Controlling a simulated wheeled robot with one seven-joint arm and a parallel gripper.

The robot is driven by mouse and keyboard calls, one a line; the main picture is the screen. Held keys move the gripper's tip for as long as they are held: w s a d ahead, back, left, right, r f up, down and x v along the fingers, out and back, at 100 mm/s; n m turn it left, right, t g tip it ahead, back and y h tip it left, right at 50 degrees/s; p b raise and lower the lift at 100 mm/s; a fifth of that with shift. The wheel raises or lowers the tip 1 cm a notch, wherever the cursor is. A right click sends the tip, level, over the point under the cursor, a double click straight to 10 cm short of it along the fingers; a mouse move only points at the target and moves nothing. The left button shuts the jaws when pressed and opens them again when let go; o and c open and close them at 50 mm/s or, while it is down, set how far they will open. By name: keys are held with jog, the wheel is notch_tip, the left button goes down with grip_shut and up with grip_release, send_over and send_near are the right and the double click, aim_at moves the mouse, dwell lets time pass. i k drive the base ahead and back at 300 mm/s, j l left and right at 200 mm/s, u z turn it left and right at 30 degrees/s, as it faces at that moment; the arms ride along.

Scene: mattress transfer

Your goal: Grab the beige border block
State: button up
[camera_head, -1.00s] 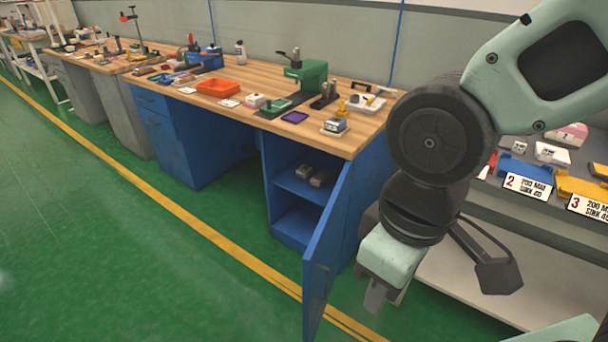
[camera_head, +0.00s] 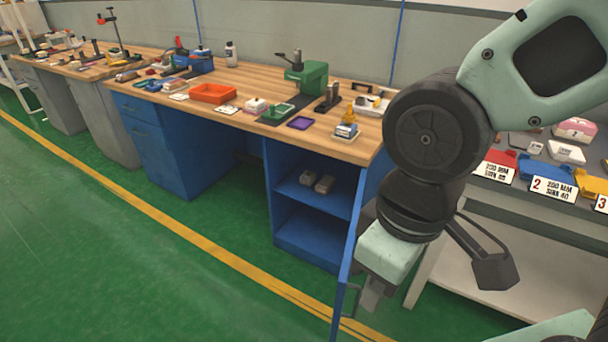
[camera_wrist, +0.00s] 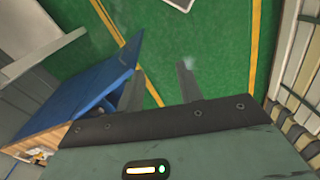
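Two small greyish blocks, a left one (camera_head: 307,178) and a right one (camera_head: 325,184), lie side by side on the upper shelf of the open blue cabinet under the workbench. I cannot tell from their look which has a beige border. My gripper (camera_head: 371,294) hangs pointing down, to the right of the cabinet door in the head view and well apart from the blocks.
The open blue door (camera_head: 350,260) is seen nearly edge-on, between the cabinet opening and my gripper. The wooden bench top (camera_head: 240,125) carries tools and trays. A grey shelf rack (camera_head: 480,215) with labelled bins stands at right. Green floor (camera_head: 130,260) is free at left.

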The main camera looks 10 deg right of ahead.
aim_at(305, 179)
jog(key=i+j+z, duration=0.25)
jog(key=j, duration=0.85)
jog(key=i+j+z, duration=0.25)
jog(key=j, duration=0.9)
jog(key=i+j+z, duration=0.2)
jog(key=j, duration=1)
jog(key=i+j+z, duration=0.25)
jog(key=j, duration=1)
jog(key=k+l, duration=0.05)
jog(key=k, duration=0.05)
